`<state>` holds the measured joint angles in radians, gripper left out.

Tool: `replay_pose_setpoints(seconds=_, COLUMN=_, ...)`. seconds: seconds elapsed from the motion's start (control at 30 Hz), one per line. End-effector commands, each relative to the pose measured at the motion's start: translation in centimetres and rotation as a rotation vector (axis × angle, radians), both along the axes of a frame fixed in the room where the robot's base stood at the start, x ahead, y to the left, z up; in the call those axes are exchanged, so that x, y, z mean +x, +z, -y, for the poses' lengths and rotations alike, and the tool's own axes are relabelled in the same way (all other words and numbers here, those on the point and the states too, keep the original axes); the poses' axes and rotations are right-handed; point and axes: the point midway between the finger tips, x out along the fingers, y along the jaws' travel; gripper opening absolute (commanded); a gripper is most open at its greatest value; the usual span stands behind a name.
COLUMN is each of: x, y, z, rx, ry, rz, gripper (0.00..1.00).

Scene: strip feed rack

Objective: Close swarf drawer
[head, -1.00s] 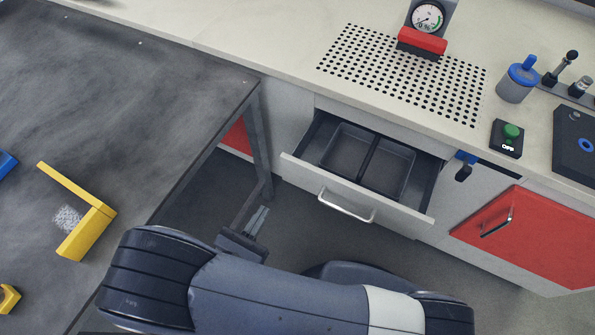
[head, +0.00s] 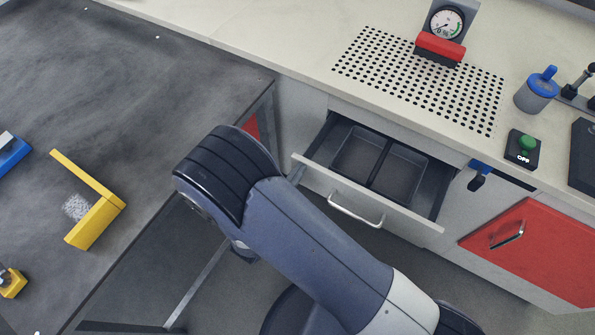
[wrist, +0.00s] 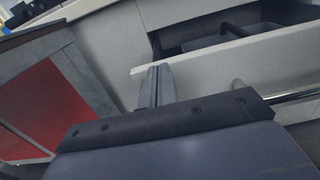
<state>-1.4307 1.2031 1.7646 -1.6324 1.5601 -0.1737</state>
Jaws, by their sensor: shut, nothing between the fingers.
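The swarf drawer (head: 318,176) stands pulled open under the perforated part of the counter. Its dark two-part inside is empty, and its silver bar handle (head: 356,210) is on the white front. My gripper (wrist: 160,72) is shut and empty in the wrist view, its fingertips at the left end of the drawer front (wrist: 215,65); I cannot tell whether they touch it. The handle's bar shows at the right of the wrist view (wrist: 295,97).
A dark table (head: 130,75) with a yellow bracket (head: 97,224) stands at the left, its edge close to my arm. A red door (head: 530,250) is right of the drawer. A gauge (head: 446,24), a green button box (head: 523,147) and a blue-lidded cup (head: 535,92) stand on the counter.

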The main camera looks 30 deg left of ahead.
Motion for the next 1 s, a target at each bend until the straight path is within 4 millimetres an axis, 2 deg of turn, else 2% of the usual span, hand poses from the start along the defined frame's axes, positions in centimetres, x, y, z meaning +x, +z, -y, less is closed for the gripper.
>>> replay_pose_setpoints(seconds=0.33, x=0.1, y=0.0, z=0.0, rx=0.0, ry=-0.001, rz=0.0, gripper=0.0)
replay_pose_setpoints(seconds=0.47, x=0.8, y=0.0, z=0.1, rx=0.001, ry=-0.004, rz=0.0, gripper=0.0)
replay_pose_setpoints(seconds=0.67, x=3.9, y=-0.1, z=0.5, rx=0.002, ry=-0.007, rz=0.0, gripper=0.0)
replay_pose_setpoints(seconds=1.0, x=11.6, y=-0.2, z=1.1, rx=0.003, ry=-0.007, rz=0.001, gripper=0.0)
